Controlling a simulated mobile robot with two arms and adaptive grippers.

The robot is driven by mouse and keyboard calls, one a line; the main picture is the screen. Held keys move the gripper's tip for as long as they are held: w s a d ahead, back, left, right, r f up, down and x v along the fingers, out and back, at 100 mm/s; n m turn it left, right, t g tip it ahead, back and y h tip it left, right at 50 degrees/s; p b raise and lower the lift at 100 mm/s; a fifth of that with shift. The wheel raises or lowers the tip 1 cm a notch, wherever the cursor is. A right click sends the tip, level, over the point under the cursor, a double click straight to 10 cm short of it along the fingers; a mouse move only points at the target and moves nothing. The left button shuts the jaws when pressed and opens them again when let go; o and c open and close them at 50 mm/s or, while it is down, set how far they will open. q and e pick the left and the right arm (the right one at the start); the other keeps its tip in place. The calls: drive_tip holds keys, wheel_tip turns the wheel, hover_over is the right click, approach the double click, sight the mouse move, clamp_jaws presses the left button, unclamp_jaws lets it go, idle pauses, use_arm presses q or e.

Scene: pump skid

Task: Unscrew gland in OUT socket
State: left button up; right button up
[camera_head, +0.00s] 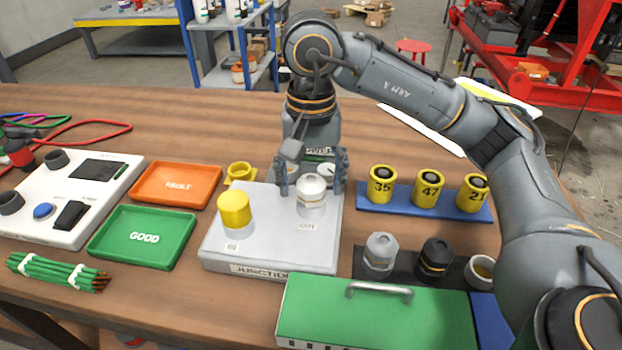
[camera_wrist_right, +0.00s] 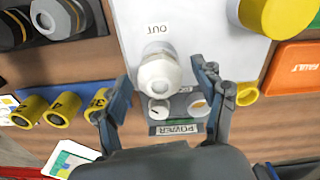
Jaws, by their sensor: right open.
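A white gland (camera_head: 311,193) stands upright in the socket by the OUT label (camera_head: 307,226), on top of the light grey junction box (camera_head: 265,258). The gland also shows in the right wrist view (camera_wrist_right: 158,76). My right gripper (camera_head: 312,178) is open and points down, with one finger on each side of the gland. In the wrist view a gap shows between each finger and the gland, so they appear apart. My left gripper is not in view.
A yellow cap (camera_head: 234,208) stands on the box left of the gland. Yellow numbered cylinders (camera_head: 428,188) on a blue strip and several glands (camera_head: 381,252) stand right. A green case (camera_head: 375,315) lies in front. FAULT (camera_head: 177,201) and GOOD (camera_head: 144,258) trays lie left.

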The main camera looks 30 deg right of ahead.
drive_tip(key=c, duration=1.2)
drive_tip(key=shift+n, duration=0.9)
drive_tip(key=n, duration=0.3)
drive_tip(key=shift+b, duration=0.35)
drive_tip(key=shift+n, duration=0.9)
drive_tip(key=n, duration=0.2)
drive_tip(key=shift+n, duration=0.3)
drive_tip(key=o, duration=1.1)
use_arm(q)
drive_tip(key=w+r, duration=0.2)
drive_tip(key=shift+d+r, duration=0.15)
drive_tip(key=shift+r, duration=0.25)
use_arm(e)
drive_tip(key=shift+o, duration=0.5)
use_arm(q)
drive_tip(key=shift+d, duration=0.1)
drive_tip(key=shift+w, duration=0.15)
use_arm(e)
wheel_tip(320, 180, up, 12)
